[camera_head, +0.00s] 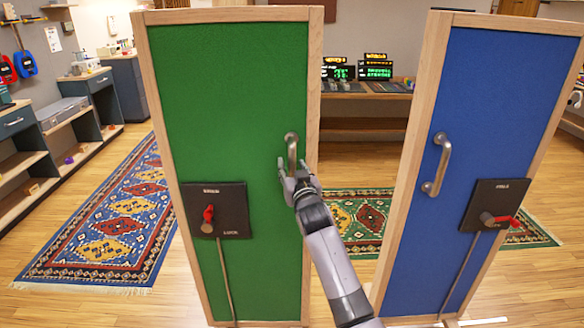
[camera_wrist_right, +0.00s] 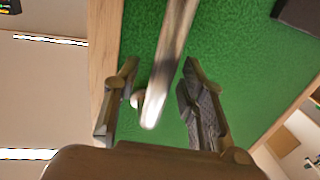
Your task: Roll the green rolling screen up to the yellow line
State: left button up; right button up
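The green rolling screen (camera_head: 235,110) stands upright in a wooden frame at the centre left of the head view. A metal handle (camera_head: 292,150) is fixed near its right edge. My right gripper (camera_head: 296,174) is at the lower end of this handle. In the right wrist view the gripper (camera_wrist_right: 158,105) is open, with the handle (camera_wrist_right: 170,60) between its two fingers; I see no firm closing on it. A black lock plate (camera_head: 233,205) with a red lever sits lower left on the screen. The yellow line is not visible. My left gripper is not in view.
A blue screen (camera_head: 480,120) with its own handle (camera_head: 436,165) stands to the right, with a gap between the two. Patterned rugs lie at left (camera_head: 110,220) and behind (camera_head: 360,215). Shelves (camera_head: 60,140) line the left wall. A desk (camera_head: 365,95) with lit displays stands behind.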

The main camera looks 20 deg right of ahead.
jog(key=shift+w, duration=0.25)
jog(key=shift+c, duration=0.3)
grip_shut()
dwell(0.5)
